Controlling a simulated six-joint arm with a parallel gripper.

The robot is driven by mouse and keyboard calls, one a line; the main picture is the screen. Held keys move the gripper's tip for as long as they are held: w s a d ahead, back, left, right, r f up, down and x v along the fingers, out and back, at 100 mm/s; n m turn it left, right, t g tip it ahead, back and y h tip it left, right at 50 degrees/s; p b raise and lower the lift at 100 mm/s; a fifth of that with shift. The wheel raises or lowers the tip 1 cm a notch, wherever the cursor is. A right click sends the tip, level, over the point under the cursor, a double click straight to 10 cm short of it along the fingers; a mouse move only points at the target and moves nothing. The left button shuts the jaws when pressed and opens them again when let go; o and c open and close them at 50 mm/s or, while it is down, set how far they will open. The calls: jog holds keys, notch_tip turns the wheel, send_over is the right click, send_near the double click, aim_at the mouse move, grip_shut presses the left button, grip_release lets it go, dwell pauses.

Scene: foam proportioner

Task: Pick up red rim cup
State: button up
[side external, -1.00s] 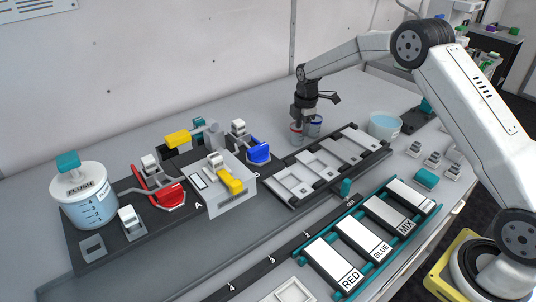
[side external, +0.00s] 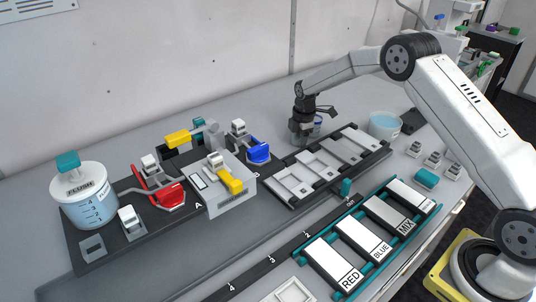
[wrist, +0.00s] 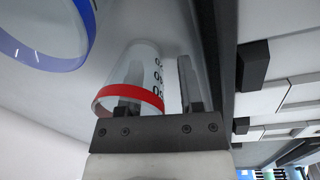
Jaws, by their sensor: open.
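The red rim cup (wrist: 143,72) is a clear cup with a red band and dark markings, close in front of my gripper (wrist: 157,95) in the wrist view. One finger overlaps the red rim and the other stands at the right beside the cup wall. The jaws are open. I cannot tell whether either finger touches the cup. In the side view my gripper (side external: 303,136) is low at the back of the bench, pointing down and largely hiding the cup.
A blue rim cup (wrist: 45,30) stands close by at the upper left of the wrist view. A dark rack of grey trays (side external: 330,165) lies just in front of my gripper. A blue-lidded unit (side external: 258,150) stands left, and a water tub (side external: 384,125) right.

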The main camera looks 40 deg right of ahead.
aim_at(300, 136)
grip_shut()
jog(key=shift+r, duration=0.1)
jog(key=shift+r, duration=0.45)
notch_tip(300, 136, up, 2)
jog(key=s+r, duration=0.1)
jog(key=r, duration=0.1)
jog(key=s+r, duration=0.4)
jog(key=shift+s+a+r, duration=0.1)
jog(key=shift+a+r, duration=0.05)
jog(key=shift+a, duration=0.25)
jog(key=s+a+r, duration=0.1)
jog(key=s+r, duration=0.2)
jog(key=s, duration=0.5)
jog(key=shift+s+a+r, duration=0.15)
jog(key=shift+s+r, duration=0.15)
jog(key=shift+s, duration=0.05)
